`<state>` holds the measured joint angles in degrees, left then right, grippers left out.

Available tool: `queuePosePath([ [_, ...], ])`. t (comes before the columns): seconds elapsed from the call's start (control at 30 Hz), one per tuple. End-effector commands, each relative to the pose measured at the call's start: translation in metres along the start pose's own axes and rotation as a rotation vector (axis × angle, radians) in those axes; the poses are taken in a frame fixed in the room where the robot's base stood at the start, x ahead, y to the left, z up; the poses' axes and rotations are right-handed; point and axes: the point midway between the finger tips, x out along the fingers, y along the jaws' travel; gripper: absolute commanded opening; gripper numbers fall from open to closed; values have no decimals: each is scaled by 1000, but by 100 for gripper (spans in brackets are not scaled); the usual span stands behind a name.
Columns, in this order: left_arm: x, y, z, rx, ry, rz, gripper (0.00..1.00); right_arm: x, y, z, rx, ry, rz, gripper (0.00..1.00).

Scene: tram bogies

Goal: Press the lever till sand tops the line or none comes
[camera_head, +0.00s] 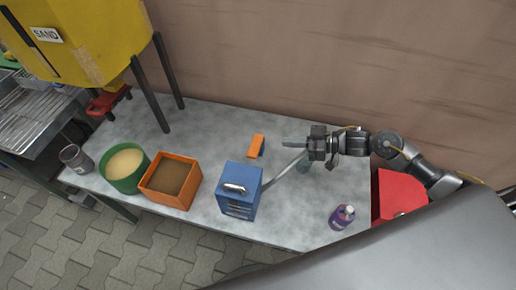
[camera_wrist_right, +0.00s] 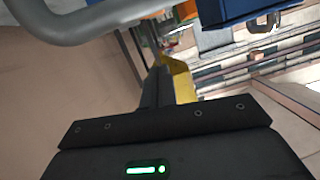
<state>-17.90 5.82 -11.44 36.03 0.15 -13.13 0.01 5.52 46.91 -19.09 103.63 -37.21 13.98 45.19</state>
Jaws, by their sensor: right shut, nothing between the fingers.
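The yellow sand hopper (camera_head: 85,45), labelled SAND, stands on dark legs at the upper left. A red part (camera_head: 108,101), perhaps the lever, shows beneath it; its shape is partly hidden. A green round container (camera_head: 124,167) holds pale sand; I see no fill line. My right gripper (camera_head: 288,144) is shut and empty above the bench's right half, pointing left, well away from the hopper. In the right wrist view its dark fingers (camera_wrist_right: 156,88) show close together. My left gripper is not in view.
A grey rod (camera_head: 283,174) slants beside the toolbox.

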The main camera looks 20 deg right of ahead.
Motion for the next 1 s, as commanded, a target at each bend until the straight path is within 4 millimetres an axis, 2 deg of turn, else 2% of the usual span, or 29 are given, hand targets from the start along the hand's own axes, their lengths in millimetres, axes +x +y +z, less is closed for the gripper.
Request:
queuePosePath([
  [0.2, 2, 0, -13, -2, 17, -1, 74, 1, 0, 1, -1, -1, -3, 0],
  [0.47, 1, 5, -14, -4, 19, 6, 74, 7, 0, 0, 0, 1, -2, 0],
  [0.67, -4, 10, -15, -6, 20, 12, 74, 36, 0, -1, 2, 4, -1, 0],
  [1.0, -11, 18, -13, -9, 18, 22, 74, 104, 0, 0, 1, 1, 0, 0],
])
